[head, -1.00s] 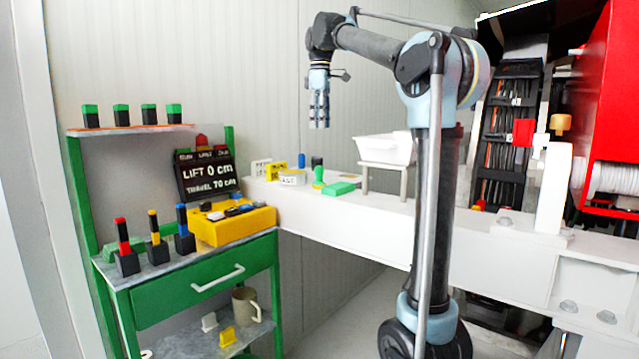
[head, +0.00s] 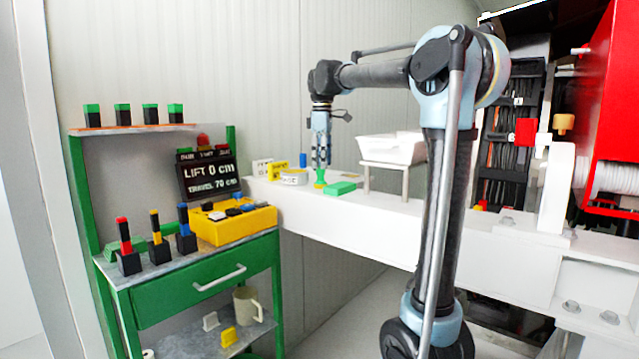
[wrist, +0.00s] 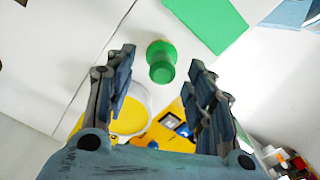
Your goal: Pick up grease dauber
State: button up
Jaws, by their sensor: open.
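A small green upright piece with a rounded, flared shape, which looks like the grease dauber (head: 320,179), stands on the white beam. It also shows in the wrist view as a green round form (wrist: 161,62) between and just beyond the fingertips. My gripper (head: 320,161) points down right above it, with the fingers apart and nothing between them. In the wrist view both fingers flank the green piece without visible contact. In the head view the fingertips hide part of its top.
A flat green block (head: 340,188) lies right beside the piece. A round white tin (head: 293,178), yellow block (head: 277,171) and blue piece (head: 303,160) stand to the left. A white tray on a stand (head: 393,148) is to the right. The green workbench (head: 205,291) is at the left.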

aim_at(321, 171)
jog(key=shift+a+f, duration=0.15)
jog(key=shift+f, duration=2)
grip_shut()
jog(key=shift+r, duration=0.1)
notch_tip(321, 171, up, 10)
jog(key=shift+f, duration=0.1)
jog(key=c, duration=0.8)
grip_release()
jog(key=shift+c, duration=1.4)
